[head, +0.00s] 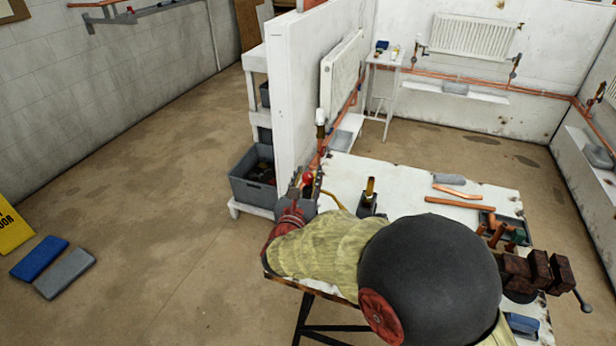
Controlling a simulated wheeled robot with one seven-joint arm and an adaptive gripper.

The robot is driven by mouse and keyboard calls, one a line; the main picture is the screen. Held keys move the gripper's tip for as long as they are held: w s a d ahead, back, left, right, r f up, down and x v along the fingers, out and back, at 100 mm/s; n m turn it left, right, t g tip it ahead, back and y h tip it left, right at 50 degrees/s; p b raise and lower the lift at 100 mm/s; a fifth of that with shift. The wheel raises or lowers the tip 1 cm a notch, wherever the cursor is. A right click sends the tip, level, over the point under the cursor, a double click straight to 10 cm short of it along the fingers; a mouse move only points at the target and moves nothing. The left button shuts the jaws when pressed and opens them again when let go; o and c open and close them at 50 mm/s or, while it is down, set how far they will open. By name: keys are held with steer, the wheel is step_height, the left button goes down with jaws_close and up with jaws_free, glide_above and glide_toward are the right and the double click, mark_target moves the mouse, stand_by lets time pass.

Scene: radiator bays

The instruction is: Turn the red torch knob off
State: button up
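A small red knob (308,178) shows at the far left corner of the white workbench (400,178), right at the end of my arm. It looks like the torch knob; the torch body is mostly hidden there. A thin yellow curved piece (335,201) shows just right of it. My gripper (309,187) is at the knob, with dark finger parts beside it. It is too small and covered to tell whether the fingers touch the knob or are open or shut.
A brass-topped item in a dark holder (368,195) stands on the bench. Copper pipes (459,203), a tray of fittings (505,228) and a vise (528,272) lie to the right. A white partition (300,80) rises behind my gripper; a grey crate (250,190) sits left.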

jaws_close()
steer(key=shift+a+m+h+p, duration=0.1)
steer(key=shift+m+h+p, duration=0.2)
steer(key=shift+h, duration=0.1)
steer(key=m+g+h+p, duration=0.1)
steer(key=m+h, duration=0.1)
steer(key=m+g+h+p, duration=0.1)
steer(key=h, duration=0.2)
steer(key=shift+r+m+g+p, duration=0.1)
steer(key=shift+m+g+p, duration=0.2)
steer(key=shift+m+p, duration=0.1)
steer(key=m+g+h+p, duration=0.3)
steer(key=m+g+h, duration=0.2)
steer(key=g+h, duration=0.1)
steer(key=shift+m+g+p, duration=0.3)
steer(key=shift+p, duration=0.1)
steer(key=shift+g+h, duration=0.3)
steer(key=shift+o, duration=1.6)
jaws_free()
